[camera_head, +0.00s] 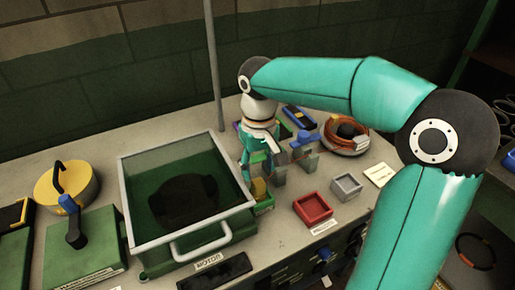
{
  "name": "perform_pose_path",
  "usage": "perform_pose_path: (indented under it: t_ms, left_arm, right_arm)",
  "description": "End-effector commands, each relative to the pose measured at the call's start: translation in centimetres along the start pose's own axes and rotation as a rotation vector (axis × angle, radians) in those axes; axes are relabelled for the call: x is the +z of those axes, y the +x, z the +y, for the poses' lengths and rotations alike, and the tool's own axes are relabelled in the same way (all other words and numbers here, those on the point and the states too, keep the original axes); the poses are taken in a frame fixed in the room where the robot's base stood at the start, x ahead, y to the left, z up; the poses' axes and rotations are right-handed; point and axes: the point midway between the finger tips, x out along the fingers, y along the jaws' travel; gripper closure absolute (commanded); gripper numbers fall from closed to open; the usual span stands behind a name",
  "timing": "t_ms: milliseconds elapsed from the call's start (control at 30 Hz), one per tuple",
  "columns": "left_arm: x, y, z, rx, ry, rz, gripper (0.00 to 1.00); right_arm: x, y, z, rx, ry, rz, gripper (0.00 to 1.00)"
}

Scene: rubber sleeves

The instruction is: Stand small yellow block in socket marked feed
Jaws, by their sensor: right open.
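A small yellow block (258,188) stands upright in or just behind a small green tray (265,208), to the right of the glass-lidded green box. Its lower part is hidden by the tray's edge. My right gripper (262,178) points down over the block, open, with its fingertips at either side and no visible grip on it. A red tray (313,209) and a grey tray (346,187) sit to the right. The small labels are too blurred to read, so I cannot tell which socket is marked feed. My left gripper is not in view.
The glass-lidded box (185,200) with a metal handle fills the middle of the bench. A blue-handled fitting (304,142) and a coiled orange cable (345,138) stand near my right gripper. A yellow round canister (66,186) is at the left.

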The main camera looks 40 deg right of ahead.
Motion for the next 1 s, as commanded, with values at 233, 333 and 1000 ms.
perform_pose_path:
  t_ms: [233, 333, 1000]
  left_arm:
    - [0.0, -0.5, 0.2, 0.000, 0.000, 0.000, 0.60]
    - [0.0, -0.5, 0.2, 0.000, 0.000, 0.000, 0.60]
    - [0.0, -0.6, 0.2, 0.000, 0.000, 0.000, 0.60]
  right_arm:
    - [-0.1, -4.5, 0.0, 0.000, 0.000, 0.002, 0.45]
    - [0.0, -5.4, 0.0, 0.000, 0.000, 0.001, 0.45]
    - [0.0, -5.8, 0.0, 0.001, 0.001, -0.001, 0.45]
